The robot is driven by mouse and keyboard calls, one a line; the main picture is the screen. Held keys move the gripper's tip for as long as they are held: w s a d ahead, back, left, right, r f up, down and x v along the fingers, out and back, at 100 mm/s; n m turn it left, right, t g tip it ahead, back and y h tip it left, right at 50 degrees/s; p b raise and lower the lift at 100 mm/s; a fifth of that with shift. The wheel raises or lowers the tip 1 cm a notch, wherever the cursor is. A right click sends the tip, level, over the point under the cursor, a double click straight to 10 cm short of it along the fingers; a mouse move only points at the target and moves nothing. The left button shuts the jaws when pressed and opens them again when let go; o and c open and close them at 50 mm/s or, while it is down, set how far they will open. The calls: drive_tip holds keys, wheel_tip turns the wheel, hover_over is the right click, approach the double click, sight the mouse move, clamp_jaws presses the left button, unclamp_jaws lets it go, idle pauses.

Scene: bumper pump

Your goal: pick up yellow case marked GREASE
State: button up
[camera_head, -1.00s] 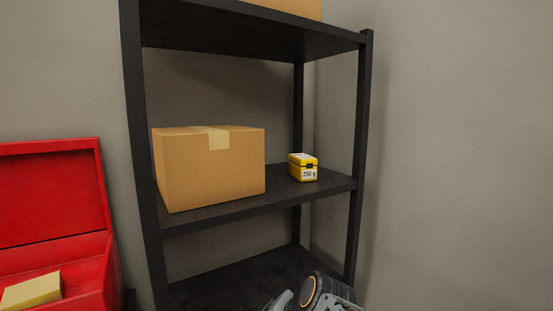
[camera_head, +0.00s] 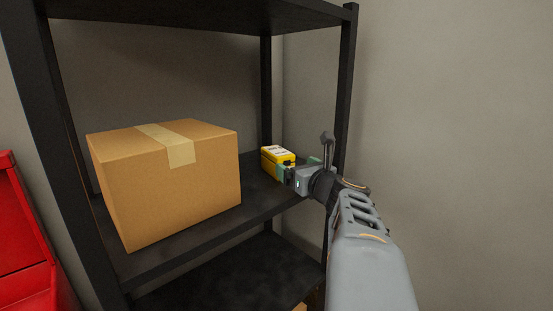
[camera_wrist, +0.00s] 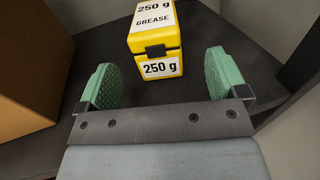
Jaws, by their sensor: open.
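The yellow case (camera_wrist: 153,50) sits on the dark shelf in the wrist view, with white labels reading "250 g" and "GREASE" and a black latch on its front. It also shows in the head view (camera_head: 272,157), partly hidden by my gripper. My gripper (camera_wrist: 162,82) is open, its two green pads apart and empty. The case lies just beyond the fingertips, roughly centred between them. In the head view my gripper (camera_head: 298,168) reaches over the shelf from the right.
A large cardboard box (camera_head: 170,190) stands left of the case on the same shelf (camera_head: 262,205); it also shows at the wrist view's left edge (camera_wrist: 30,70). A black shelf post (camera_head: 345,70) rises close to my gripper. A red container (camera_head: 25,240) is at far left.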

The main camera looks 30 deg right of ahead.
sight(287, 162)
drive_tip(key=w, duration=0.3)
drive_tip(key=shift+w, duration=0.15)
drive_tip(key=shift+w+d+p, duration=0.2)
drive_tip(key=shift+w+p, duration=1.2)
drive_tip(key=shift+w, duration=1.15)
drive_tip(key=shift+r, duration=0.1)
drive_tip(key=c, duration=1.1)
